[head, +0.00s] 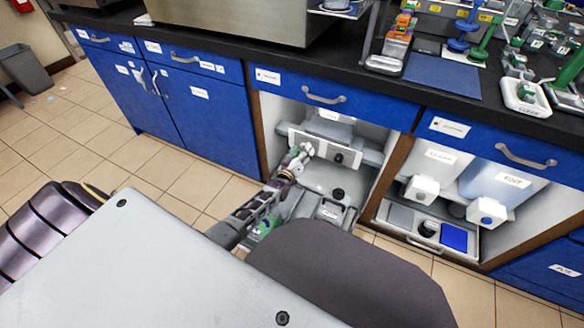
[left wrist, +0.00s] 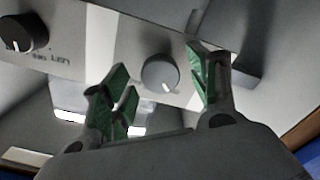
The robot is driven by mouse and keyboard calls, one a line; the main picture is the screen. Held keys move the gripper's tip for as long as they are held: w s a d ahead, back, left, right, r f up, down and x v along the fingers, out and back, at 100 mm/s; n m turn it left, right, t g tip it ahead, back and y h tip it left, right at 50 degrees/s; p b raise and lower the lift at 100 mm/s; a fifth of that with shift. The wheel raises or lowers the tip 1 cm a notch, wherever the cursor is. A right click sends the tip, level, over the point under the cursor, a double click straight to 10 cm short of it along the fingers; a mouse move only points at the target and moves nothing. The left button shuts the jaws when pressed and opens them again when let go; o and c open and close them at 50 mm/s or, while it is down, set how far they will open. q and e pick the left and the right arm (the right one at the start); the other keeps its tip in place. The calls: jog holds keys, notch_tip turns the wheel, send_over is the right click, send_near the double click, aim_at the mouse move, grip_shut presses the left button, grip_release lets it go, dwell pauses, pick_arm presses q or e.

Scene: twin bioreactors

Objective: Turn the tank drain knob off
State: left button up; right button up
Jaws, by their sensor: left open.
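A white control panel (head: 323,146) sits inside the open cabinet bay below the bench. It carries a black knob (head: 338,158) on the right in the head view and a pale grey knob (head: 307,149) on the left. In the left wrist view the grey knob (left wrist: 160,74) lies between the green fingertips of my left gripper (left wrist: 163,68), which is open. The black knob (left wrist: 25,33) is at upper left there, with lettering too blurred to read. My left gripper (head: 296,160) is close to the panel; I cannot tell whether it touches the grey knob. My right gripper does not show clearly.
Blue drawers (head: 325,97) and the dark bench edge overhang the bay. A wooden divider (head: 394,172) separates it from a right bay with two dispensers (head: 421,188) (head: 487,213). The tiled floor (head: 150,170) is open at left.

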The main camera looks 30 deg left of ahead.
pick_arm(q)
jog(key=s, duration=1.1)
jog(key=shift+d, duration=0.3)
jog(key=shift+d, duration=0.1)
dwell(0.7)
jog(key=s+d+m+g+h, duration=0.3)
jog(key=s+d+m+g, duration=0.35)
jog(key=d, duration=0.35)
jog(key=s+r+m+g, duration=0.1)
jog(key=s+r+g, duration=0.1)
jog(key=s, duration=0.4)
jog(key=s+r+m+g+y, duration=0.1)
jog(key=s+r+g, duration=0.2)
jog(key=s, duration=0.4)
jog(key=s+d+r+m+g+p, duration=0.1)
jog(key=s+r+g, duration=0.2)
jog(key=s, duration=0.3)
jog(key=shift+s+r+y, duration=0.35)
jog(key=shift+r+y, duration=0.05)
jog(key=shift+r, duration=0.15)
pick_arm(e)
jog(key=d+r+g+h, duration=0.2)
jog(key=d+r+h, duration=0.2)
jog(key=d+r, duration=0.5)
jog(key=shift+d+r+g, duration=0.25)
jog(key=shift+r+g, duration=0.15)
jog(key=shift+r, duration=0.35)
